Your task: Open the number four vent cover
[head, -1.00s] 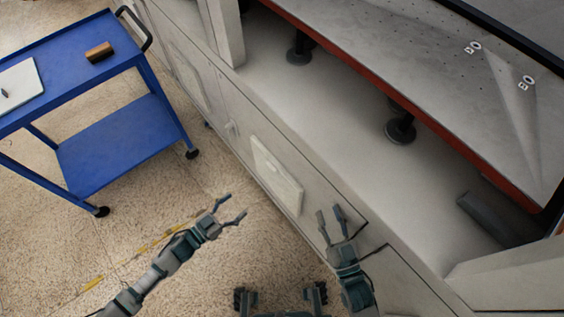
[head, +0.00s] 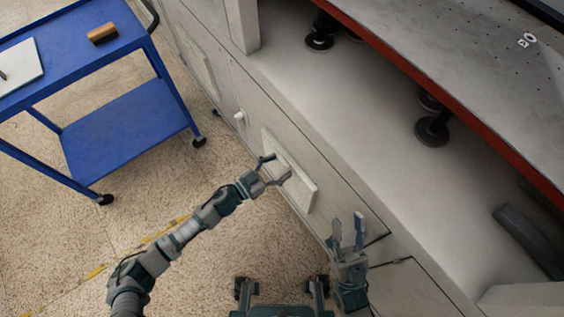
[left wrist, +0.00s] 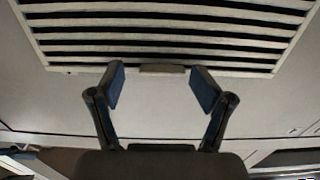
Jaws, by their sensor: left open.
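A pale rectangular vent cover (head: 305,190) sits on the side of the long grey cabinet in the head view; no number is legible on it. In the left wrist view the slatted vent (left wrist: 165,38) fills the top, with a small brownish tab (left wrist: 162,69) at its lower edge. My left gripper (head: 281,166) is open in front of the cover. In the left wrist view its fingers (left wrist: 156,72) stand on either side of the tab, apart from it; contact with the cover cannot be told. My right gripper (head: 348,222) is open and empty, near the cabinet side.
A blue cart (head: 120,130) with a brown block (head: 102,33) and a pale panel (head: 18,65) on top stands at the left. A white knob (head: 240,118) is on the cabinet side. A grey, red-edged table (head: 440,45) rises above the cabinet ledge. Speckled floor is open between cart and cabinet.

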